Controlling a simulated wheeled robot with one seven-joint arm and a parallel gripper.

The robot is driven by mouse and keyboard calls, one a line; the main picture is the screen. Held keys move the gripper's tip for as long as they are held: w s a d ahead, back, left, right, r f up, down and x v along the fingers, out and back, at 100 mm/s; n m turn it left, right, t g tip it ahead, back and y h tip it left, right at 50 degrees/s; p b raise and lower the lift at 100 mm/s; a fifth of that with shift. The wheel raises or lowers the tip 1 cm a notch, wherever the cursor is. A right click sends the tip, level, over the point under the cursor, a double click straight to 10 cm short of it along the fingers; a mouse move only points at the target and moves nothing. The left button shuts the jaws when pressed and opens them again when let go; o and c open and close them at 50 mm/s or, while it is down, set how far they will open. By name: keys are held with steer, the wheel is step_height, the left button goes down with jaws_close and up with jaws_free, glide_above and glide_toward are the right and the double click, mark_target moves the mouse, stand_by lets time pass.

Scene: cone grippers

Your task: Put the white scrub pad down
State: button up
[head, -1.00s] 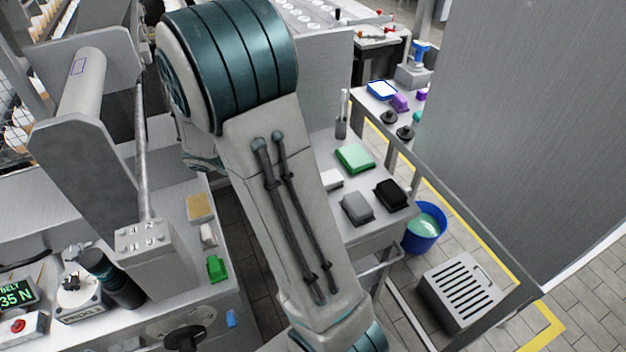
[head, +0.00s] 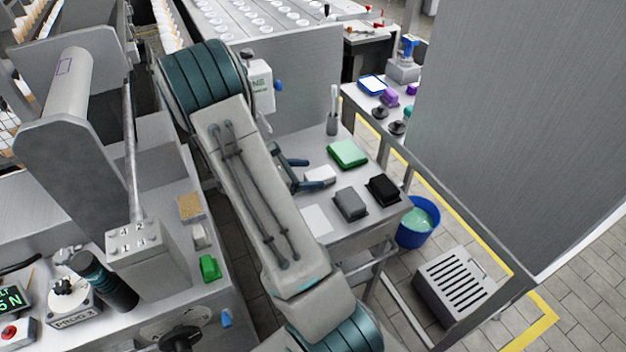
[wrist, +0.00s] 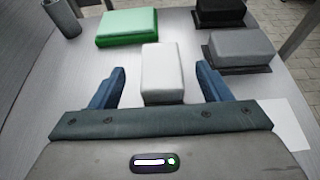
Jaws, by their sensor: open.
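The white scrub pad (wrist: 162,72) is a pale block resting on the grey metal table (wrist: 188,28). In the head view the white pad (head: 319,174) shows beside my gripper's blue fingers. My gripper (wrist: 160,87) is open, with one finger on each side of the pad's near part. Gaps show between the pad and both fingers in the wrist view. In the head view my gripper (head: 308,173) is low over the table, partly hidden by my arm.
A green pad (head: 348,153) lies behind the white one. A grey pad (head: 350,203) and a black pad (head: 384,190) lie to its right. A white sheet (head: 316,220) lies nearer. A grey holder (head: 332,125) stands at the back. A blue bucket (head: 419,228) stands beyond the table's right edge.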

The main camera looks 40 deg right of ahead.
mark_target(323, 171)
steer(key=shift+p+x, duration=0.4)
steer(key=shift+x, duration=2.3)
steer(key=shift+w+r, duration=0.15)
steer(key=shift+r, duration=0.05)
steer(key=c, duration=1.1)
